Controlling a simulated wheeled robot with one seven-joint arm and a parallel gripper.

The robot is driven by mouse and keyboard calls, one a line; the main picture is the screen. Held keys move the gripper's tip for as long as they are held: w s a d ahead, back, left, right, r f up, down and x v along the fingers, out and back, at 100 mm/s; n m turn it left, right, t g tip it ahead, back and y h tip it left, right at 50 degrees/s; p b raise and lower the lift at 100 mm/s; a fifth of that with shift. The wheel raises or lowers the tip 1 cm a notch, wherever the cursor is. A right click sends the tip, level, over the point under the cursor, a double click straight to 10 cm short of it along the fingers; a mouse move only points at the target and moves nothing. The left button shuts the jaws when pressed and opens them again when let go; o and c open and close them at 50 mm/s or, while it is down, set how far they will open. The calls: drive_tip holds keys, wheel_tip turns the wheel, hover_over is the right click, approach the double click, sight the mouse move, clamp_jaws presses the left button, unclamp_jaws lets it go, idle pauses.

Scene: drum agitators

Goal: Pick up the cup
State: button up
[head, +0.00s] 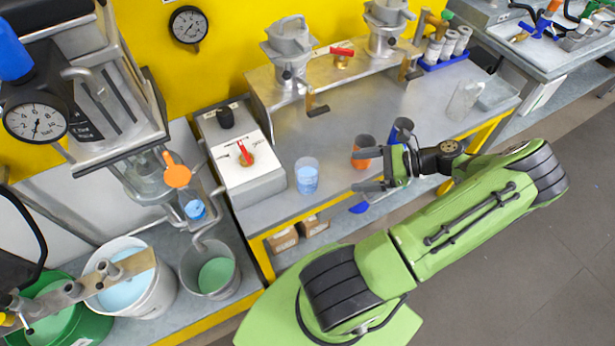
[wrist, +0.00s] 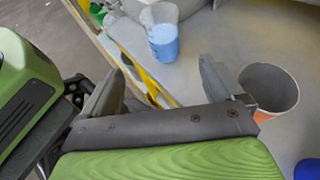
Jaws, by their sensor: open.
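A clear cup with blue contents (head: 307,178) stands upright on the grey bench, left of my gripper (head: 358,170). It also shows ahead of the fingers in the wrist view (wrist: 163,42). An orange cup (head: 362,143) stands beside my upper finger, which hides part of it. In the wrist view this grey-walled cup with orange low down (wrist: 272,88) is outside the right finger, not between the fingers. A dark blue-grey cup (head: 403,126) is behind the gripper. My gripper is open and empty, its fingers pointing left towards the blue-filled cup, apart from it.
A control box with a red knob (head: 242,160) stands left of the blue-filled cup. A metal stand with two grey vessels (head: 290,48) runs along the back. A clear beaker (head: 463,100) stands at the right. The middle of the bench is clear.

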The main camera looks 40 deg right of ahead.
sight(306, 176)
drive_tip(key=b+x, duration=0.3)
drive_tip(key=x, duration=1.3)
drive_tip(key=shift+w+d, duration=0.1)
drive_tip(key=shift+d, duration=0.05)
drive_tip(key=c, duration=1.2)
